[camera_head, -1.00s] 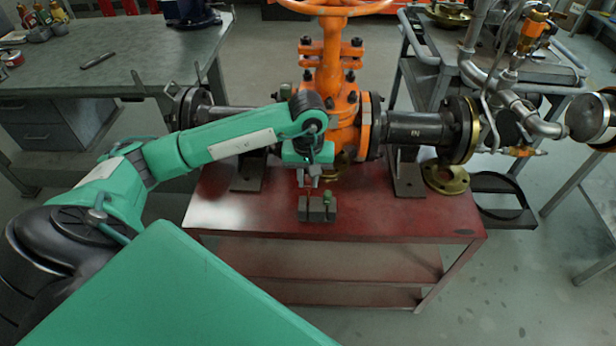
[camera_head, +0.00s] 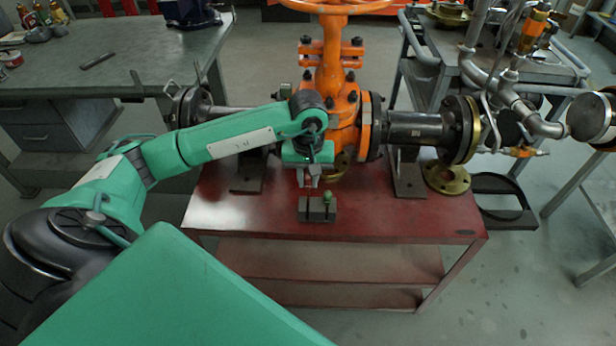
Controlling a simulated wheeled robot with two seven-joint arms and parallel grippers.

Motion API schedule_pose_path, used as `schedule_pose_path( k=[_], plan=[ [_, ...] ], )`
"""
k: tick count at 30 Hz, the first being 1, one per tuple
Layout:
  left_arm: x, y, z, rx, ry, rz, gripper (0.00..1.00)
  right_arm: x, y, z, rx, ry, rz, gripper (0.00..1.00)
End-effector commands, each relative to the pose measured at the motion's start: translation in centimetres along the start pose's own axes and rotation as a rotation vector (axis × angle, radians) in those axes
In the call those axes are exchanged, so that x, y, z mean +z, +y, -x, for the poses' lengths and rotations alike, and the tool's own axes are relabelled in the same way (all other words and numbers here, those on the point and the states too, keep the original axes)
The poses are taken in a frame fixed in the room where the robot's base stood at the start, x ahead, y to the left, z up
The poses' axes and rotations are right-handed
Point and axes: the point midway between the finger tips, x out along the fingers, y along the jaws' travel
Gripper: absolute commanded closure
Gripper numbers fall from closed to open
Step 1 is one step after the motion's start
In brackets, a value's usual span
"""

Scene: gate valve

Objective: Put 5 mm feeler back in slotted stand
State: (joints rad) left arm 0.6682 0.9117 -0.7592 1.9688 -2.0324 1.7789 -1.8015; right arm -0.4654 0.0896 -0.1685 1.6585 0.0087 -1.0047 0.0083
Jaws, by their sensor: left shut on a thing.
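The slotted stand (camera_head: 317,215) is a small dark grey block near the front middle of the red table. A piece with a green knob (camera_head: 327,197) stands upright at its right part. My left gripper (camera_head: 308,183) points down just behind and above the left part of the stand. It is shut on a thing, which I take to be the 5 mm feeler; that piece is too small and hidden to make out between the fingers. I cannot tell whether it touches the stand. My right gripper is not in view.
The red table (camera_head: 420,222) has bare room left and right of the stand. The orange gate valve (camera_head: 331,75) with its dark pipe (camera_head: 413,127) stands right behind my gripper. A brass flange (camera_head: 447,178) lies at the table's right edge.

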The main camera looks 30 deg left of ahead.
Motion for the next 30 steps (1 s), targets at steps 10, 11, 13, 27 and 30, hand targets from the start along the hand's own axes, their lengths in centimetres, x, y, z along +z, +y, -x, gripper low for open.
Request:
schedule_pose_path(
  k=[10, 11, 13, 27, 30],
  plan=[
    [0.01, 0.01, -0.09, 0.0, 0.0, 0.0, 1.0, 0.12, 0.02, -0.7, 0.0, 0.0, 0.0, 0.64],
    [0.01, 0.01, -0.06, 0.0, 0.0, 0.0, 1.0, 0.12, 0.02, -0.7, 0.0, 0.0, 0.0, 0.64],
    [0.01, 0.01, -0.01, 0.0, 0.0, 0.0, 1.0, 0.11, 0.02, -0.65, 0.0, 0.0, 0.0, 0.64],
    [-0.01, 0.01, -0.05, 0.0, 0.0, 0.0, 1.0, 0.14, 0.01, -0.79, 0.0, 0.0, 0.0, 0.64],
    [-0.03, 0.01, -0.09, 0.0, 0.001, 0.0, 1.0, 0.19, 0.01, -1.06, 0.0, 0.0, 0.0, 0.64]
  ],
)
